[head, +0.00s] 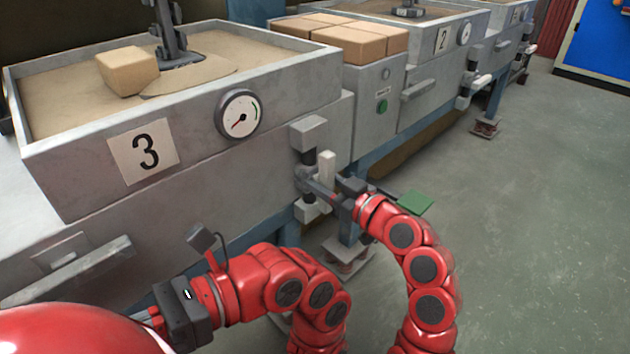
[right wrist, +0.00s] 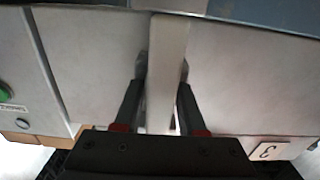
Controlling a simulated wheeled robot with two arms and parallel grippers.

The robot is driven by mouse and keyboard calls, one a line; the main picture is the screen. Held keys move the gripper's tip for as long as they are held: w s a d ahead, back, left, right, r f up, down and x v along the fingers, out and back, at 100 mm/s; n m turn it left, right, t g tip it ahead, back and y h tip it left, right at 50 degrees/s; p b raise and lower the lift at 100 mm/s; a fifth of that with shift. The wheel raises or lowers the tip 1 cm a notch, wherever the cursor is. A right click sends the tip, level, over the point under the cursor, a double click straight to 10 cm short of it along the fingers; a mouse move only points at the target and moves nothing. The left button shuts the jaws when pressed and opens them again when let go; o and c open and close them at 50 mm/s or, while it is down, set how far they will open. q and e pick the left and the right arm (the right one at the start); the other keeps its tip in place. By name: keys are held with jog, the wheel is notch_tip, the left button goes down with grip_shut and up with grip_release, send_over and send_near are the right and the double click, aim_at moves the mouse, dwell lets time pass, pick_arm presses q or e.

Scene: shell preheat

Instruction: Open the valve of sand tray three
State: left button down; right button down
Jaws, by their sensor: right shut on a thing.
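Sand tray three (head: 60,178) is a grey metal box with a "3" label, at the left of the head view. Its round gauge (head: 238,113) has a red needle pointing to the lower left, away from the green band on the right. Its valve (head: 308,133) is on the tray's right end, with a pale lever (head: 327,165) standing about upright. My right gripper (head: 325,190) is shut on this lever. The right wrist view shows the pale lever (right wrist: 165,65) between the dark fingers. My left gripper (head: 155,316) is low on the left, apart from the tray, its fingers unclear.
A sand block (head: 127,70) and a dark upright fixture (head: 171,32) are on tray three's sand. A cabinet with a green button (head: 382,106) and brown blocks (head: 360,42) stands beside it. Tray two (head: 440,72) is beyond. The floor (head: 540,210) at right is clear.

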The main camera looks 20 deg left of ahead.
dwell(0.4)
jog(key=c, duration=0.6)
grip_release()
jog(key=shift+c, duration=0.2)
pick_arm(q)
jog(key=shift+d+f+g+h+b, duration=0.1)
jog(key=shift+f+g+h+b, duration=0.2)
jog(key=shift+f+g+b, duration=0.25)
pick_arm(e)
jog(key=v, duration=1.7)
jog(key=shift+d, duration=0.2)
pick_arm(q)
jog(key=shift+r, duration=0.1)
